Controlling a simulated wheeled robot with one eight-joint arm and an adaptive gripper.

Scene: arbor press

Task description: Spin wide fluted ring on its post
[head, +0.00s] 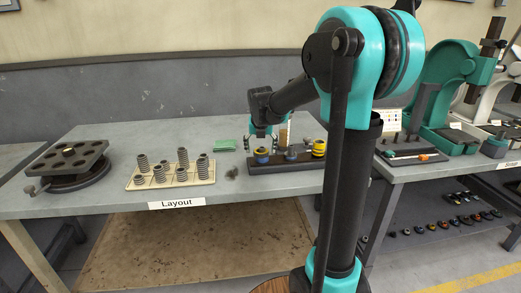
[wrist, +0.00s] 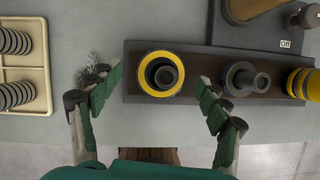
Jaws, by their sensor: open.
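A yellow-rimmed ring (wrist: 146,76) sits around a dark post (wrist: 168,76) at the left end of a dark wooden base (wrist: 205,60). In the head view it shows yellow and blue (head: 261,157); fluting is too small to make out. My gripper (wrist: 158,97) is open, with one green-padded finger on each side of this ring and a visible gap to it. In the head view my gripper (head: 262,147) is over the left post.
A cream tray with several ribbed grey stacks (head: 172,172) stands to the left, with a small dark shavings pile (head: 232,173) between. A dark holed fixture (head: 67,163) is at far left. A device marked Off (wrist: 286,42) is behind the base. A teal press (head: 447,80) stands right.

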